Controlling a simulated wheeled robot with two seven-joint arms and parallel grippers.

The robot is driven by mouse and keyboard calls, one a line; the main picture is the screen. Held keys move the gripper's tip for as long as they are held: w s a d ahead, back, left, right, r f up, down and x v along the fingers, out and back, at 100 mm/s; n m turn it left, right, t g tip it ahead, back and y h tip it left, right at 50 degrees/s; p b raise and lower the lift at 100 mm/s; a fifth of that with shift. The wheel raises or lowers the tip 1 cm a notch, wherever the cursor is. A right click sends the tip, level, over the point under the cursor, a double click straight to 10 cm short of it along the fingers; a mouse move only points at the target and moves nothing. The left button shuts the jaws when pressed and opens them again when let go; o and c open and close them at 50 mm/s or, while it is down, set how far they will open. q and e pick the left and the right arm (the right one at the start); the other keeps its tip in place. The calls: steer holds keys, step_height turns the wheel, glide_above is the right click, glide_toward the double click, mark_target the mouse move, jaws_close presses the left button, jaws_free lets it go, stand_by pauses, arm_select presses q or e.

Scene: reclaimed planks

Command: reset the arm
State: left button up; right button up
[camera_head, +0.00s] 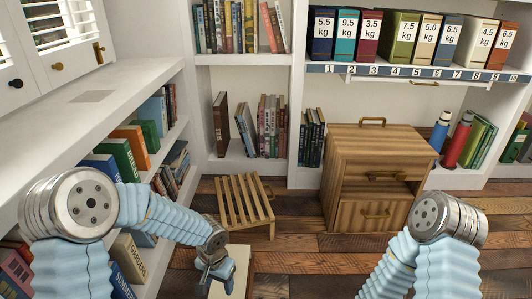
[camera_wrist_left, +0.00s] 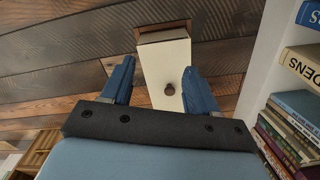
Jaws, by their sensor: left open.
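My left arm (camera_head: 165,215) comes in from the left and reaches down low in front of the shelf. Its gripper (camera_head: 216,277) is small in the head view, over a pale box-like piece (camera_head: 238,268) near the floor. In the left wrist view the two blue fingers of my left gripper (camera_wrist_left: 158,80) stand apart with nothing held between them. Beyond them is the same pale piece, a cream front with a dark round knob (camera_wrist_left: 169,89). Whether the fingers touch it I cannot tell. My right arm (camera_head: 440,250) shows at the lower right, its gripper out of frame.
A white bookshelf (camera_head: 110,110) runs along the left, close to my left arm. A slatted wooden rack (camera_head: 243,203) and a wooden cabinet (camera_head: 375,160) stand at the back. Weight-labelled binders (camera_head: 400,38) line a numbered shelf. Plank floor (camera_head: 300,265) is clear between the arms.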

arm_select(q)
steer(key=s+f+n+h, duration=0.4)
steer(key=s+f+n, duration=0.3)
steer(key=s+f, duration=0.75)
step_height(320, 180, up, 14)
steer(key=d+p, duration=0.1)
steer(key=p, duration=1.2)
steer(key=shift+s+d+r+m+t+p, duration=0.15)
steer(key=shift+d+r+m+t+p, duration=0.1)
steer(key=shift+m+t+p, duration=0.15)
steer(key=shift+c, duration=0.2)
